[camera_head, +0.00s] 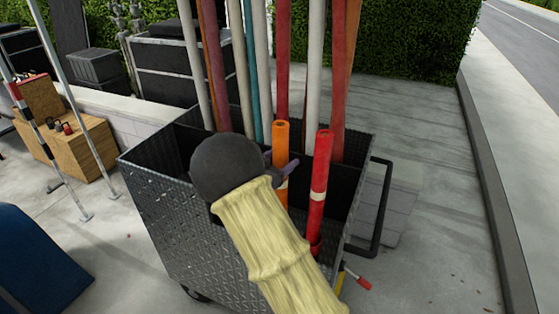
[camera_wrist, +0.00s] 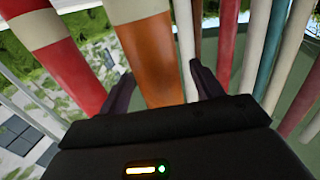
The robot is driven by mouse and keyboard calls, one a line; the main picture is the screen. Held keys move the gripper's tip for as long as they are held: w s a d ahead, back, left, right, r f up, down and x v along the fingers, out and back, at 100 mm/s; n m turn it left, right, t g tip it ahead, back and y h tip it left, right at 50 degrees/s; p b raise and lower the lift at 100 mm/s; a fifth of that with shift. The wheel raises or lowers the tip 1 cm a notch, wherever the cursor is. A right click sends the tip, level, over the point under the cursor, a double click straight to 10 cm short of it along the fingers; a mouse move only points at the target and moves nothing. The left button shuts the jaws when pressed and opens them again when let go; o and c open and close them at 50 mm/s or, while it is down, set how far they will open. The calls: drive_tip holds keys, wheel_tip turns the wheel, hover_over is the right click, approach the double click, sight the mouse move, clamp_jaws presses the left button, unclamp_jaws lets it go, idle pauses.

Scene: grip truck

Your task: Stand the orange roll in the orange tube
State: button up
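The orange roll (camera_head: 281,138) stands upright at the front of the metal cart (camera_head: 180,228), with a cream band partway down it. In the wrist view the orange roll (camera_wrist: 155,58) lies between the two fingers of my gripper (camera_wrist: 161,85). A narrow gap shows beside the right finger, so the fingers look open around the roll. In the head view my gripper (camera_head: 281,162) reaches it from the left, a dark finger showing at each side. The roll's lower end is hidden behind my arm, and I cannot make out a separate orange tube.
A red roll (camera_head: 320,172) with a cream band stands close to the right. Several tall poles (camera_head: 314,75) rise behind. The cart has a dark handle (camera_head: 380,210) at its right side. A wooden crate (camera_head: 80,145) stands at left. Paving on the right is clear.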

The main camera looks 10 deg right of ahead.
drive_tip(key=shift+a+f, duration=0.1)
drive_tip(key=shift+s+a, duration=0.15)
drive_tip(key=shift+a, duration=0.05)
drive_tip(key=b+v, duration=0.5)
drive_tip(key=v, duration=1.1)
drive_tip(key=shift+s+a, duration=0.25)
drive_tip(key=shift+a, duration=0.05)
